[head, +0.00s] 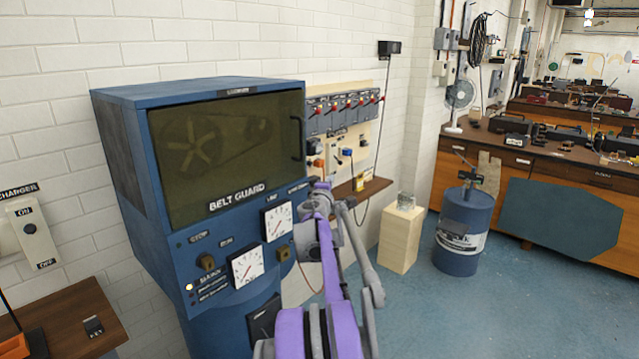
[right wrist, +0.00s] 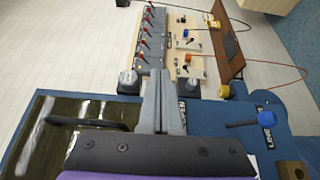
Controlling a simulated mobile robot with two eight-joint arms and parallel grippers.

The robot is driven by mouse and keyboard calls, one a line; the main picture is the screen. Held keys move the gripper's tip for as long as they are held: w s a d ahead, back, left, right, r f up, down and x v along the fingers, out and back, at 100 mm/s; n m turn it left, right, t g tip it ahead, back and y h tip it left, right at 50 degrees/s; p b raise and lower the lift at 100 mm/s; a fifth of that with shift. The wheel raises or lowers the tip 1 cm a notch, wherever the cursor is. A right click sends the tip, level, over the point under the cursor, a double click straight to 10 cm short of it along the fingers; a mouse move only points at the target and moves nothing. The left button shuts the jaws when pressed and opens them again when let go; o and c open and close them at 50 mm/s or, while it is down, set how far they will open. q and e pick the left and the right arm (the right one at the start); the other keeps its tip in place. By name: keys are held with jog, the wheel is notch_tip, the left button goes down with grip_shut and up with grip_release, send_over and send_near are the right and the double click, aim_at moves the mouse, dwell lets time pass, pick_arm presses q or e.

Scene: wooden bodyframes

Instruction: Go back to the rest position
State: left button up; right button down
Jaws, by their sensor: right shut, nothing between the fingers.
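My right arm reaches up from the bottom of the head view. Its gripper (head: 322,187) is in front of the right edge of the blue belt guard machine (head: 110,150). In the right wrist view the two grey fingers (right wrist: 160,78) lie together, shut and empty, over the machine's front panel (right wrist: 205,112). I cannot tell whether the fingers touch the panel. My left gripper is in neither view.
A switch panel (head: 350,98) with red-handled levers hangs on the white wall. A small wooden shelf (head: 362,190), a pale pedestal (head: 400,240) and a blue drum (head: 463,250) stand to the right. A wooden table (head: 60,325) is at lower left. The blue floor (head: 520,310) at right is clear.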

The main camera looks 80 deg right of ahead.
jog(key=w+a+f+m+t+y, duration=0.1)
jog(key=w+a+f+y, duration=0.15)
jog(key=w+a, duration=0.55)
jog(key=w+a+f+m+t+y, duration=0.15)
jog(key=w+a+f, duration=0.25)
jog(key=a, duration=0.8)
jog(key=w+a+f+t+y, duration=0.15)
jog(key=w+a+f, duration=0.3)
jog(key=a, duration=0.65)
jog(key=w+a+f+t+y, duration=0.1)
jog(key=a+f+y, duration=0.3)
jog(key=a, duration=0.8)
jog(key=w+a+f+t+y, duration=0.1)
jog(key=a+f+y, duration=0.1)
jog(key=a+f, duration=0.65)
jog(key=s+a+f+y, duration=0.2)
jog(key=a, duration=0.5)
jog(key=s+a+f+n+y, duration=0.1)
jog(key=s+a+f+y, duration=0.1)
jog(key=a, duration=0.5)
jog(key=s+a+f+n+g+y, duration=0.1)
jog(key=s+a, duration=0.3)
jog(key=a, duration=0.4)
jog(key=shift+s+f+y, duration=0.15)
jog(key=shift+f+y, duration=0.35)
jog(key=shift+y, duration=0.25)
jog(key=shift+d, duration=0.15)
